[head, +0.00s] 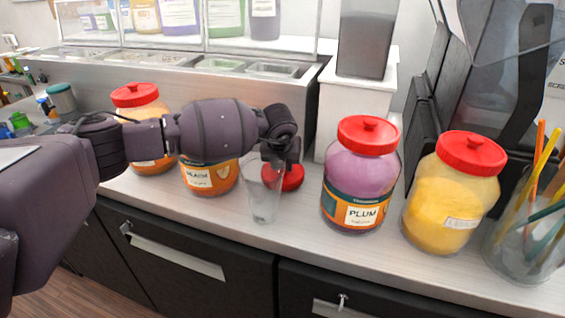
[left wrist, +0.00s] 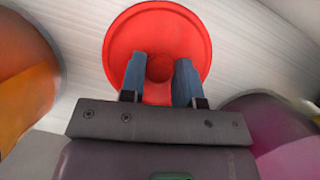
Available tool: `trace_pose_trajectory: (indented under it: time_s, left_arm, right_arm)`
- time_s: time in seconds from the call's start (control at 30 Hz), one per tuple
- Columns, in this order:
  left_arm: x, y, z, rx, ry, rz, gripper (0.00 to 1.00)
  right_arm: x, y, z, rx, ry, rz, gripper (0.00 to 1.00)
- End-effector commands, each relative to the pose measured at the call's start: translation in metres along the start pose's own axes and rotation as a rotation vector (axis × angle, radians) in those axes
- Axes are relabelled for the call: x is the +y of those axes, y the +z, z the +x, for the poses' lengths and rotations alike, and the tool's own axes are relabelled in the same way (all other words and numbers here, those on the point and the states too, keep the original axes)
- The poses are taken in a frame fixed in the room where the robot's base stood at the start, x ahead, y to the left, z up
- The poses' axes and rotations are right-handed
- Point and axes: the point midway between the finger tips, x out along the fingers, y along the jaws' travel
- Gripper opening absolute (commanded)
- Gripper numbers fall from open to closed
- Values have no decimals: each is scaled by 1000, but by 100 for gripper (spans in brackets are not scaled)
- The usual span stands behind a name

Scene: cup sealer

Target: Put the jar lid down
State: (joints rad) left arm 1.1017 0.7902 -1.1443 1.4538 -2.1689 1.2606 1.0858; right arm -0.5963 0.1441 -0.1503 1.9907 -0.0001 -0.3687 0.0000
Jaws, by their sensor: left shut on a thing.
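The red jar lid (head: 291,178) is at counter level behind a clear glass (head: 264,196), partly hidden by my left gripper (head: 277,160). In the left wrist view the lid (left wrist: 188,30) lies flat below the fingers, and my left gripper (left wrist: 160,72) is shut on its round knob. I cannot tell whether the lid touches the counter. The orange jar (head: 210,180) left of the glass has its top hidden by my arm. My right gripper is not in view.
A plum jar (head: 361,170) and a yellow jar (head: 450,200), both with red lids, stand to the right. Another red-lidded orange jar (head: 142,108) stands at the left. A glass of straws (head: 520,245) stands at the far right. The counter (head: 300,235) is bare along its front.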

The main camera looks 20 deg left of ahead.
Motion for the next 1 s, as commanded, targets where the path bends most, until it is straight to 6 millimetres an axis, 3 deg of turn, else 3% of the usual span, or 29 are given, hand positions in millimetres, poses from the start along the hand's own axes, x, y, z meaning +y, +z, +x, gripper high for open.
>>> trace_pose_trajectory:
  time_s: [0.17, 0.2, 0.33, 0.73, 1.0]
  left_arm:
    - [0, -1, 3, 1, 0, 0, 7]
    - [0, -1, 3, 1, 0, 0, 35]
    - [0, -1, 2, 0, 0, 0, 55]
    - [0, 1, -5, -1, -1, 0, 56]
    - [0, 1, -50, -2, -2, 1, 56]
  right_arm:
    - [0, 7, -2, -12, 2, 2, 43]
    - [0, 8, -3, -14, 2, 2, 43]
    - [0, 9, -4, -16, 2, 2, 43]
    - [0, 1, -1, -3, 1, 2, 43]
    - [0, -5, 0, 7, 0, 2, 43]
